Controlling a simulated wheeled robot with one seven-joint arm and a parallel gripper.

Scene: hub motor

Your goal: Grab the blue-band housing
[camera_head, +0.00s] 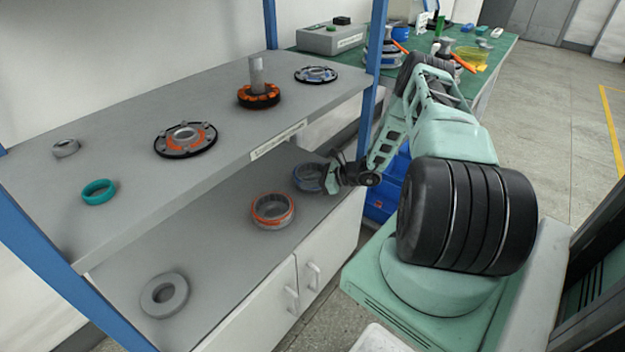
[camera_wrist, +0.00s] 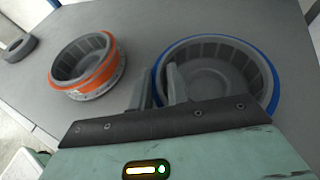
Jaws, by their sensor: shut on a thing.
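The blue-band housing (camera_head: 308,177) is a grey round cup with a blue ring around it, on the lower shelf at its right end. In the wrist view the blue-band housing (camera_wrist: 216,72) fills the right side, open side up. My gripper (camera_head: 332,176) reaches in from the right at its rim. In the wrist view my gripper (camera_wrist: 162,82) has its two fingers at the left wall of the housing, one inside and one outside, shut on that wall. The lower part of the housing is hidden behind the gripper body.
An orange-band housing (camera_head: 273,211) stands just left on the lower shelf (camera_head: 215,262), apart from the blue one. A grey ring (camera_head: 164,295) lies farther left. The upper shelf (camera_head: 110,150) overhangs, and a blue post (camera_head: 374,50) stands close to my arm.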

